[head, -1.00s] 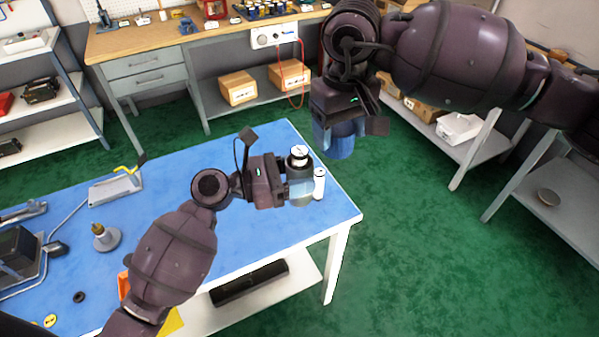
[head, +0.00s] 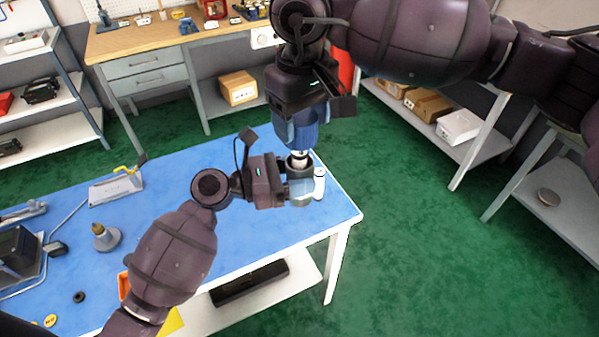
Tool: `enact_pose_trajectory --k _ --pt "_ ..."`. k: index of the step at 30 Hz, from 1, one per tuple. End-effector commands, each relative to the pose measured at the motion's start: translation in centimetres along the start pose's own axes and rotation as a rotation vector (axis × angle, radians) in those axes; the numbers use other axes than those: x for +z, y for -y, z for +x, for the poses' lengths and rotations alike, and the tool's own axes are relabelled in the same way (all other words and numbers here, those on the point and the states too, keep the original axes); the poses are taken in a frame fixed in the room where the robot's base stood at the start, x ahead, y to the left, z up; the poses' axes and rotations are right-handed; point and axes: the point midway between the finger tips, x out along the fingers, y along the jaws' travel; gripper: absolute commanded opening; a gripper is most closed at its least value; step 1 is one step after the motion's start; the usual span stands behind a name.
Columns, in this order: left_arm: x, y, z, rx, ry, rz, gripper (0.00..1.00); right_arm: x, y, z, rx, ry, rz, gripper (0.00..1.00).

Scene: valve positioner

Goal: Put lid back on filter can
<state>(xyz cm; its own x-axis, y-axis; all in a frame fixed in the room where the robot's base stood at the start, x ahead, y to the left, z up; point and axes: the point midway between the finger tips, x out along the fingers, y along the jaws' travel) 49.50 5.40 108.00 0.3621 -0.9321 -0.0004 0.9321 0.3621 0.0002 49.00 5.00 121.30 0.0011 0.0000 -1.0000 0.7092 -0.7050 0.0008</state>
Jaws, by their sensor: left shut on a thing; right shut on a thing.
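My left gripper (head: 284,190) is shut on the filter can (head: 301,194), a clear bluish cylinder with a pale inner part showing at its top. It holds the can upright near the right end of the blue bench. My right gripper (head: 302,108) points down and is shut on the blue ribbed lid (head: 302,132). The lid is right above the can and roughly in line with it in this view. The can's dark upper edge shows just below the lid. I cannot tell whether the two touch. My gripper hides the can's left side.
A white cylinder (head: 319,183) stands close to the right of the can. The blue bench top (head: 150,215) also carries a brass-topped fitting (head: 105,238), a clamp stand (head: 117,187) and a black ring (head: 79,297). The bench's right edge is near the can.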

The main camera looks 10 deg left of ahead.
Motion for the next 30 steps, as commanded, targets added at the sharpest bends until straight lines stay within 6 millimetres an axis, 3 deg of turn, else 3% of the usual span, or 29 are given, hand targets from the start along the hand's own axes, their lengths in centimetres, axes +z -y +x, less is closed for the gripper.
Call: enact_pose_trajectory --k 12,30 --pt "0.1 0.0 0.0 0.000 0.001 0.001 0.10 0.0 0.0 3.2 -0.001 0.000 0.000 0.42" --pt "0.1 0.0 0.0 0.000 0.001 0.001 0.10 0.1 0.0 3.4 0.001 0.000 0.000 0.42"
